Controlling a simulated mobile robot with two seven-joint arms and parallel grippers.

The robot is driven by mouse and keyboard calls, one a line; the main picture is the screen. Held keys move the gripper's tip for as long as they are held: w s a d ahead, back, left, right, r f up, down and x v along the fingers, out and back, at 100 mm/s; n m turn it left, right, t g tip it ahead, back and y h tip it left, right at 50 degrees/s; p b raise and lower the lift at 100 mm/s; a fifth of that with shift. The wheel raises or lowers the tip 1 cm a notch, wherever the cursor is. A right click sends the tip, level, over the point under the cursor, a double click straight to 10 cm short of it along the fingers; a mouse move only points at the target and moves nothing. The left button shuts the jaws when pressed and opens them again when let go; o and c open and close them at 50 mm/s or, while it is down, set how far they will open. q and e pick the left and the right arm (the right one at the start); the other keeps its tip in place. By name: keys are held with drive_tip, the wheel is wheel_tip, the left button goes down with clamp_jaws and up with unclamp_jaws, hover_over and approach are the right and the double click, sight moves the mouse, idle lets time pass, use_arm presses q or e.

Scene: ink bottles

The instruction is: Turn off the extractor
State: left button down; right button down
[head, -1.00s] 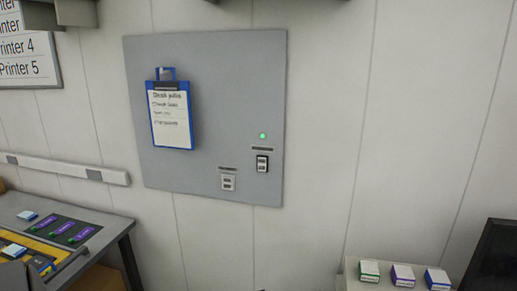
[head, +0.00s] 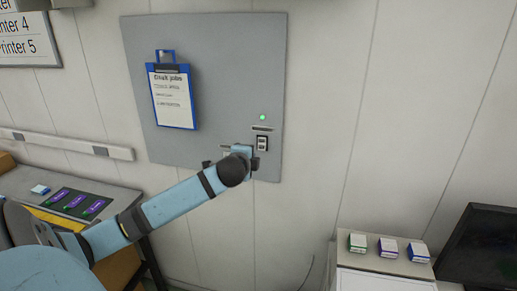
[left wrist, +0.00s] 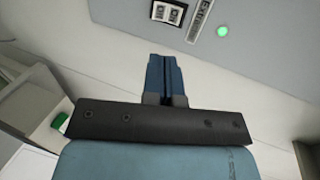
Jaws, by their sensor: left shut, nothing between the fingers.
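The extractor switch (head: 262,143), a white rocker in a dark frame, is on the grey wall panel (head: 215,70) below a lit green light (head: 263,117). The switch (left wrist: 167,12), its partly readable label (left wrist: 199,20) and the green light (left wrist: 223,31) also show at the top of the left wrist view. My left gripper (left wrist: 163,60) is shut and empty. Its fingers point towards the panel, apart from the switch in that view. In the head view my left wrist is just below and left of the switch and hides the fingers. My right gripper is out of view.
A second, light switch is hidden behind my left wrist. A blue clipboard (head: 172,98) hangs on the panel's left. A workbench (head: 125,197) stands at lower left. Small ink boxes (head: 388,247) and a dark screen (head: 488,250) are at lower right.

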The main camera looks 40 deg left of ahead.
sight(260, 146)
use_arm(q)
drive_tip(key=p+x, duration=0.3)
drive_tip(key=x, duration=0.9)
drive_tip(key=shift+w, duration=0.1)
drive_tip(key=shift+w+a+f, duration=0.2)
drive_tip(key=shift+w+a, duration=0.05)
drive_tip(key=shift+w, duration=0.2)
drive_tip(key=shift+f, duration=0.1)
drive_tip(key=b, duration=0.2)
drive_tip(key=shift+w+f+t+b, duration=0.1)
drive_tip(key=shift+f+t+b, duration=0.2)
drive_tip(key=shift+f+b, duration=0.1)
drive_tip(key=shift+a+r, duration=0.1)
drive_tip(key=shift+r, duration=0.4)
